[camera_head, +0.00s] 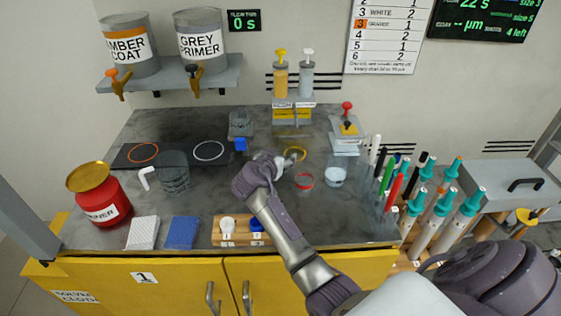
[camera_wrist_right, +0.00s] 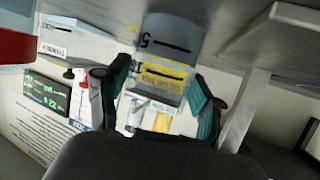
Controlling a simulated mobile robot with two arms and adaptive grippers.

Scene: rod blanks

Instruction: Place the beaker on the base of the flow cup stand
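A small clear glass vessel (camera_head: 335,176), probably the beaker, stands on the grey worktop right of my right gripper. My left gripper is not in view.
A dark jug (camera_head: 173,171), red can (camera_head: 97,195) and wooden block with small bottles (camera_head: 240,232) stand left and in front. Pens and teal-topped tools (camera_head: 440,210) crowd the right. Two pump bottles (camera_head: 293,80) stand behind. A pale post (camera_wrist_right: 243,108) is close in the right wrist view.

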